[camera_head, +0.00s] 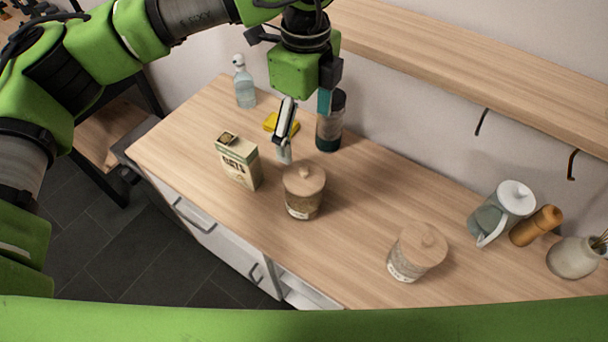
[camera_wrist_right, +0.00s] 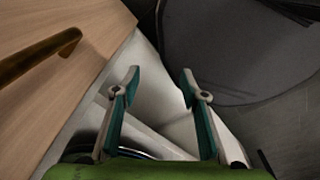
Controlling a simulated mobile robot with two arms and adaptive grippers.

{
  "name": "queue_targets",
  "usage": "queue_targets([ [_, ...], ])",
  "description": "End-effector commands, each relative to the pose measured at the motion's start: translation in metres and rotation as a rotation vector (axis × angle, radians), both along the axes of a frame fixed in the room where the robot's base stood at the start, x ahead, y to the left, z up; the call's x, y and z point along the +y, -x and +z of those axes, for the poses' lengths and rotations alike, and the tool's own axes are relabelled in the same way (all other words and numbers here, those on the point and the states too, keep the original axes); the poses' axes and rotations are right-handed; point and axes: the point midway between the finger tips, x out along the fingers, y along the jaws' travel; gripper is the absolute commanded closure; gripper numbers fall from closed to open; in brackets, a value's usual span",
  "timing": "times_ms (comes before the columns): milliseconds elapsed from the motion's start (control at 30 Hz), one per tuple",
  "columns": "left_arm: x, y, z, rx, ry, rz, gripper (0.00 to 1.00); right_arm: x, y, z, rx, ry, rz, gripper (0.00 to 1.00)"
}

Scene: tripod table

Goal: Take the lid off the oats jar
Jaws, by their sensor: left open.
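A carton marked oats (camera_head: 238,163) stands just left of the first jar. My left gripper (camera_head: 304,133) is open and empty, above and behind the first jar. My right gripper (camera_wrist_right: 160,74) is open and empty in the right wrist view, away from both jars.
A dark bottle (camera_head: 329,128) stands close behind my left gripper. A yellow item (camera_head: 281,123) and a clear bottle (camera_head: 244,84) are at the back left. A shelf (camera_head: 470,65) overhangs the back.

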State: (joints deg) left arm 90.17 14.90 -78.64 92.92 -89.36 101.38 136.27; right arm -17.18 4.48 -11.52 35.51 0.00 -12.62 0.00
Motion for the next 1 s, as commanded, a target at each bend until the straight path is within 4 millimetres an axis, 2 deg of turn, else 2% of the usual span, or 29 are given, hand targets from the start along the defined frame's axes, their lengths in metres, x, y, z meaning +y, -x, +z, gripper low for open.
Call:
queue_targets([
  [200, 0.001, 0.001, -0.038, 0.005, -0.005, 0.002, 0.17, 0.0, 0.0, 0.017, 0.0, 0.0, 0.0, 0.6],
  [400, 0.001, 0.001, -0.071, 0.004, -0.001, 0.001, 0.17, 0.0, 0.0, 0.026, 0.0, 0.0, 0.0, 0.6],
  [567, 0.001, 0.0, -0.081, 0.003, -0.002, 0.0, 0.17, -0.001, 0.0, 0.029, 0.0, 0.001, -0.001, 0.6],
  [667, 0.001, 0.0, -0.088, 0.005, -0.002, 0.0, 0.17, -0.001, 0.0, 0.039, 0.0, 0.001, -0.001, 0.6],
  [800, 0.003, -0.002, -0.106, 0.006, -0.002, 0.0, 0.17, -0.002, 0.0, 0.055, 0.0, 0.002, -0.001, 0.6],
  [1000, 0.002, -0.003, -0.13, 0.004, 0.0, -0.001, 0.17, -0.003, 0.0, 0.061, 0.0, 0.003, 0.0, 0.6],
])
